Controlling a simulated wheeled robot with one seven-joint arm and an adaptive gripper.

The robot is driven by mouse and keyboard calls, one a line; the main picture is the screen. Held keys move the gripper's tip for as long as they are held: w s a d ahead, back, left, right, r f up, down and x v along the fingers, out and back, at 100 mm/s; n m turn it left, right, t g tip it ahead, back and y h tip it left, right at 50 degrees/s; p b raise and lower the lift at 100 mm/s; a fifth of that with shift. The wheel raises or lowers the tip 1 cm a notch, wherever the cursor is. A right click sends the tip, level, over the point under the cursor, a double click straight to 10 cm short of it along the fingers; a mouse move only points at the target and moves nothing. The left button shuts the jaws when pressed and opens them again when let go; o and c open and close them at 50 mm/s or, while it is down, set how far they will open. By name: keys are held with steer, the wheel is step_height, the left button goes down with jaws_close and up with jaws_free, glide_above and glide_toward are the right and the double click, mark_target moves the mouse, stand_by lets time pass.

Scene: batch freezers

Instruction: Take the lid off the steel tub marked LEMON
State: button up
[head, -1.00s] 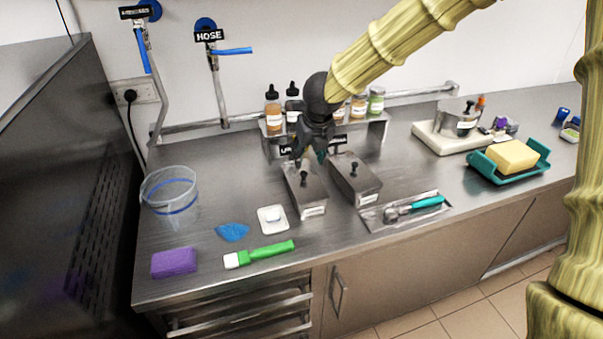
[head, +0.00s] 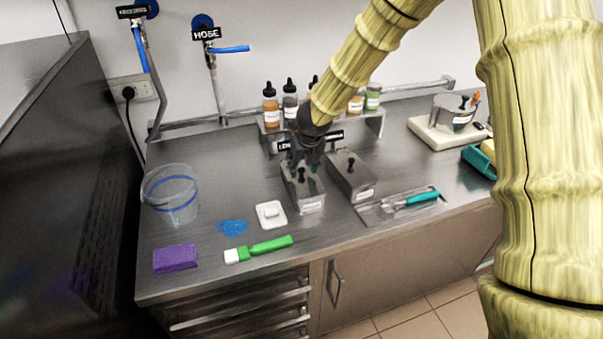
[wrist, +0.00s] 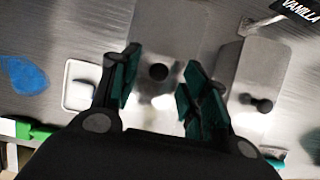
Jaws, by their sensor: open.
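Two lidded steel tubs stand side by side on the counter: a left tub (head: 309,197) and a right tub (head: 352,178). Each lid has a black knob, and the front labels are too small to read, so I cannot tell which is LEMON. My gripper (head: 303,165) is over the left tub's lid. In the wrist view my gripper (wrist: 162,68) is open, its teal-padded fingers apart on either side of the left lid's black knob (wrist: 158,72). Whether they are level with the knob is unclear. The right lid's knob (wrist: 262,105) lies outside the fingers.
A small white dish (head: 271,214), blue patch (head: 232,227) and green-handled brush (head: 262,248) lie left of and in front of the tubs. A tray with a teal-handled tool (head: 410,200) lies right. A bottle rack (head: 272,143) stands behind. A clear bucket (head: 170,196) stands left.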

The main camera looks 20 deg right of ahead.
steer(key=shift+w+f, duration=0.2)
steer(key=shift+f, duration=0.45)
jaws_close()
steer(key=shift+r, duration=0.15)
